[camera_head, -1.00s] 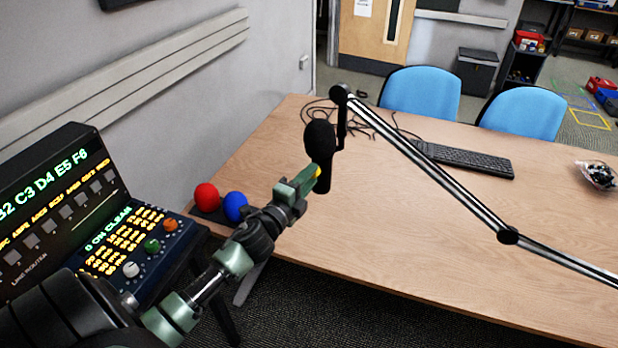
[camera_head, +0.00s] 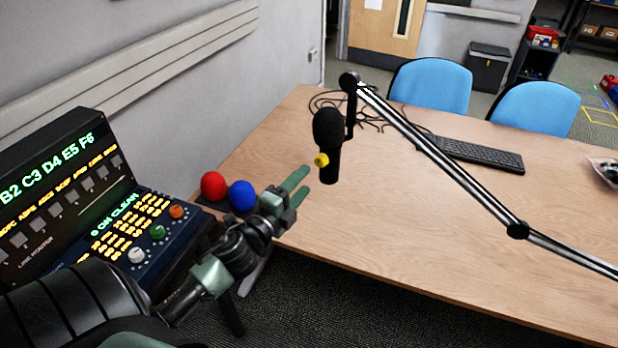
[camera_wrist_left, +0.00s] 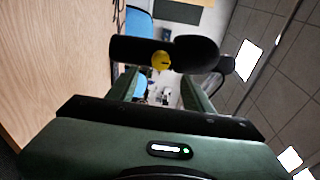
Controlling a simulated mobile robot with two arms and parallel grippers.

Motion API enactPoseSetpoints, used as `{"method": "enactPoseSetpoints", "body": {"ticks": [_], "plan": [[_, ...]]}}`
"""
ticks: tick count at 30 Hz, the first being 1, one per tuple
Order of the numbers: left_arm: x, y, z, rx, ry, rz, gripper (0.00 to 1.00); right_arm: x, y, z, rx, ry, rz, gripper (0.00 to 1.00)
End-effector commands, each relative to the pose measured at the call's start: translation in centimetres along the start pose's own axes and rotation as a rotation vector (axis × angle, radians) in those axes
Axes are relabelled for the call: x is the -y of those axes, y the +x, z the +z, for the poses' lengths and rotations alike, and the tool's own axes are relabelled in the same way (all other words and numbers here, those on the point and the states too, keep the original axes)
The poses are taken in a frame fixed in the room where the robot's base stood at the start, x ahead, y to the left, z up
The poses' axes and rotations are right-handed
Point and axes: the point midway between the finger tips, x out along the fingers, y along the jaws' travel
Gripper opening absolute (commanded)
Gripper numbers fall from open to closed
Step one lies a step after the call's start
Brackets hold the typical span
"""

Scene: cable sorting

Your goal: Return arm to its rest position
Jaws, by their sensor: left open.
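My left arm comes in from the lower left of the head view. Its gripper (camera_head: 302,181) is open and empty, with two green fingers pointing up and right toward the microphone. The black microphone (camera_head: 329,130) hangs upright from a boom arm (camera_head: 435,152), with a yellow knob (camera_head: 321,160) on its lower side. The fingertips are a little apart from the knob. In the left wrist view the microphone (camera_wrist_left: 137,50) and knob (camera_wrist_left: 161,60) lie beyond the spread fingers, with nothing held between them. My right gripper is not in view.
A red ball (camera_head: 213,185) and a blue ball (camera_head: 242,196) are close to my left gripper. A control console (camera_head: 70,215) stands at left by the wall. The wooden table (camera_head: 420,240) holds a keyboard (camera_head: 475,153) and loose cables. Two blue chairs stand behind it.

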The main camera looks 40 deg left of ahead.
Motion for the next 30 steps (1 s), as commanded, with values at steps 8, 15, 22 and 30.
{"method": "enactPoseSetpoints", "body": {"ticks": [8, 15, 22, 30], "plan": [[0.1, -0.5, 0.0, 0.0, 0.0, 0.0, 0.51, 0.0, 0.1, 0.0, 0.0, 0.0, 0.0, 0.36], [0.1, -0.5, 0.0, 0.0, 0.0, -0.001, 0.51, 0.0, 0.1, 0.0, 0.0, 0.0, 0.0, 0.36], [-2.4, -0.4, 0.4, 0.014, -0.039, 0.045, 0.51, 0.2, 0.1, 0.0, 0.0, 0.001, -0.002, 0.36], [-19.9, -3.4, 1.3, 0.139, -0.34, 0.358, 0.51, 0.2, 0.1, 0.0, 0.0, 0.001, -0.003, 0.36]]}}
